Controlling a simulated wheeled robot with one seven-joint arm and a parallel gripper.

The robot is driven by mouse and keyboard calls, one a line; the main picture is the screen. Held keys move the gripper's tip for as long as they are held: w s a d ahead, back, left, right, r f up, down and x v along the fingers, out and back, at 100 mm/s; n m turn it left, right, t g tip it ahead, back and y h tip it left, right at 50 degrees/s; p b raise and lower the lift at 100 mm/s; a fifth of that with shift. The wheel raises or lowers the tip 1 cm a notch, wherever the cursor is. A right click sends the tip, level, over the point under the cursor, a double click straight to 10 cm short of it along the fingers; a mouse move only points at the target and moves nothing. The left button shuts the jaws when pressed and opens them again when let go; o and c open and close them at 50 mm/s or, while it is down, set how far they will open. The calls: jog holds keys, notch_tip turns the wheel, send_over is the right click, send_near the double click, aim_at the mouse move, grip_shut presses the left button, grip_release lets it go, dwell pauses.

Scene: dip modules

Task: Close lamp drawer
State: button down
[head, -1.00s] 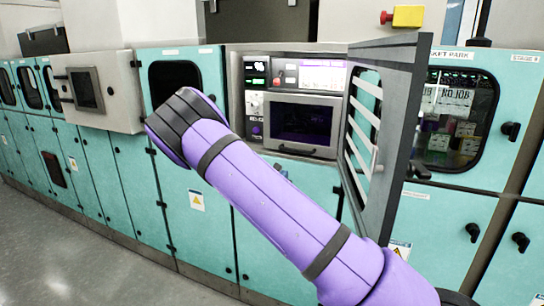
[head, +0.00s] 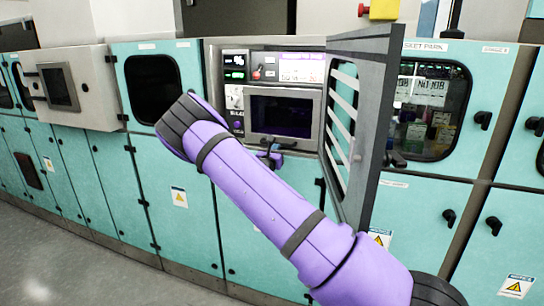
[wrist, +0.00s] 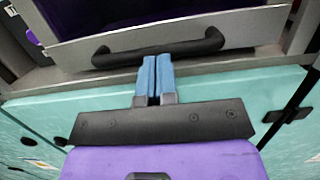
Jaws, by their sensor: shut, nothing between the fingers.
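The grey-framed front that looks like the lamp drawer (head: 318,147) sits in an open bay, with a dark purple window. In the wrist view the grey front (wrist: 70,51) carries a black bar handle (wrist: 160,47). My gripper (wrist: 155,60) has its two blue fingers together and empty, with the tips at the lower edge of the handle's middle. I cannot tell whether they touch it. In the head view my gripper (head: 274,152) shows small below the drawer front, partly behind my purple arm. How far the drawer stands out is unclear.
A slatted grey door (head: 373,130) stands open right of the bay. Teal cabinets (head: 175,215) line both sides. A grey box with a screen (head: 75,88) juts out at left. A red and yellow button (head: 380,10) is above. Grey floor (head: 60,255) is clear at lower left.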

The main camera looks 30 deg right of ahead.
jog(key=shift+w+d, duration=0.2)
jog(key=shift+d, duration=0.05)
jog(key=x, duration=0.3)
jog(key=shift+w+d+f, duration=0.25)
jog(key=shift+d+f, duration=0.05)
jog(key=shift+d, duration=0.1)
jog(key=shift+w+d+r, duration=0.15)
jog(key=shift+w+r, duration=0.05)
jog(key=shift+r, duration=0.05)
